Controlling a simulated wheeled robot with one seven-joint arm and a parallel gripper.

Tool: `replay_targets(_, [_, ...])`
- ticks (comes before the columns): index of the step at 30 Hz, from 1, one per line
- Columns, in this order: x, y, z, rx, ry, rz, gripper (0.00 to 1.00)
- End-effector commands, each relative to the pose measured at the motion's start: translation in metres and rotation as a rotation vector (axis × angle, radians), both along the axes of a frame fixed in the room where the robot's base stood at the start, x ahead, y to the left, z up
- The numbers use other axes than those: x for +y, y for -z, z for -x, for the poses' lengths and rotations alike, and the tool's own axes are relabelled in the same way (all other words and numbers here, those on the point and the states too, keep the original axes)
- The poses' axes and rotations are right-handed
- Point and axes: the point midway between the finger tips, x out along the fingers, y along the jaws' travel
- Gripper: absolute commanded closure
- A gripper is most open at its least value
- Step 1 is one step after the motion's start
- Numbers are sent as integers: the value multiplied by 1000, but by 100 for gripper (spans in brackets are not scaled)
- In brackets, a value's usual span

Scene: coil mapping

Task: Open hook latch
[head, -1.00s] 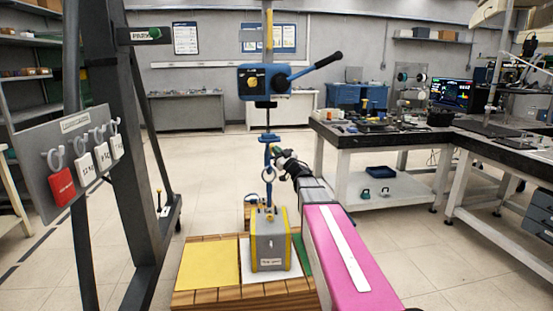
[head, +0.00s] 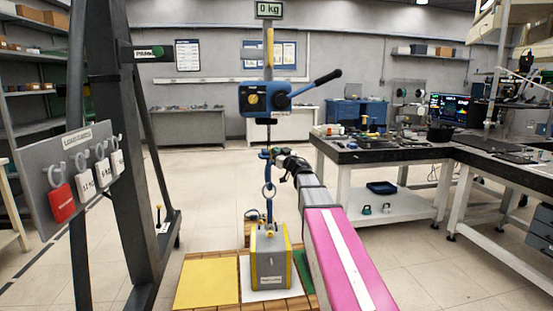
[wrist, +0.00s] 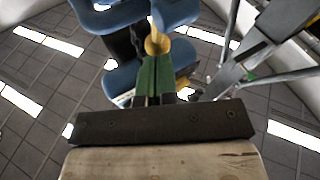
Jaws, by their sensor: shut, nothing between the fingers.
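The blue hook (head: 266,157) hangs below the blue hoist body (head: 265,100). In the wrist view the blue hook (wrist: 122,82) shows large and close, with a yellow-gold latch piece (wrist: 155,42) across its middle. My gripper (head: 275,155) is at the hook's right side in the head view. In the wrist view its green fingers (wrist: 152,66) are together and empty, with their tips close to the latch; whether they touch it I cannot tell.
The block rests on a wooden pallet with a yellow plate (head: 208,282). A dark post (head: 112,150) and a tag board (head: 72,180) stand left. A black-topped workbench (head: 365,150) is at right. A display (head: 269,10) reads 0 kg.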

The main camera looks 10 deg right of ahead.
Motion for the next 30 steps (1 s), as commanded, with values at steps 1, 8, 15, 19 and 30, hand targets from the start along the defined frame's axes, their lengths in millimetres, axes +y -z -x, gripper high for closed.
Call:
replay_targets(1, [0,-3,-3,0,0,0,100])
replay_targets(8, [0,-10,-9,-1,0,2,100])
replay_targets(15, [0,-12,-12,0,0,1,100])
replay_targets(19, [0,-12,-12,0,1,1,100])
replay_targets(30, [0,-12,-13,0,3,0,100])
